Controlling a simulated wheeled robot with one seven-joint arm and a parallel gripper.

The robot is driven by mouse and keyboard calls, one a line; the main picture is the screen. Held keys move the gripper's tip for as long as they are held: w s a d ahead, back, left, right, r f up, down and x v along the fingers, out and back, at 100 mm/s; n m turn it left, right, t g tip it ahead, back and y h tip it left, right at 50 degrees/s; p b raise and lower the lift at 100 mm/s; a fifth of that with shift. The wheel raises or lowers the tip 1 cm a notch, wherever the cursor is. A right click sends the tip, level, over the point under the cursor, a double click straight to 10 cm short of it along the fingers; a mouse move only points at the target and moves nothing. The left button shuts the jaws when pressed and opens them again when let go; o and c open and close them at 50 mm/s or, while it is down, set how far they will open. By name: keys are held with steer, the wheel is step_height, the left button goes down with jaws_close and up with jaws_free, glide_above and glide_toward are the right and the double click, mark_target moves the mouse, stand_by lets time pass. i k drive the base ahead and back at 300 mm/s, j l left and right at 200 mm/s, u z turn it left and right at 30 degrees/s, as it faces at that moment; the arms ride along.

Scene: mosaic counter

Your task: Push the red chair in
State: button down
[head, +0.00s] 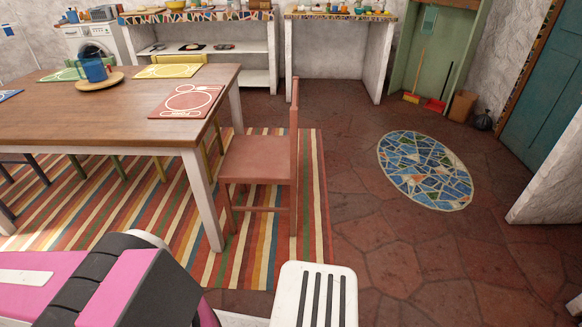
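The red chair (260,163) stands at the right end of the wooden dining table (100,118). It is upright, with its flat seat towards the table and its upright back (295,130) on the right, away from the table. The seat's left edge is close to the table end and the near white leg. Most of the seat is outside the table edge. My pink and black arm crosses the lower left corner.
A striped rug (270,247) lies under the table and chair. A round mosaic (425,168) is set in the open stone floor at right. Counters stand behind; a teal door is at right.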

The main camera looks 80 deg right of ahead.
mark_target(253, 159)
steer(key=z, duration=3.05)
steer(key=i+l, duration=0.15)
steer(key=l, duration=0.2)
steer(key=i+l+u, duration=0.1)
steer(key=l, duration=0.25)
steer(key=i+l, duration=0.4)
steer(key=l, duration=0.3)
steer(key=i+l+u, duration=0.1)
steer(key=l, duration=0.25)
steer(key=i+l, duration=0.2)
steer(key=l, duration=0.15)
steer(key=i+l+u, duration=0.1)
steer(key=l, duration=0.25)
steer(key=i+l, duration=0.15)
steer(key=l, duration=0.25)
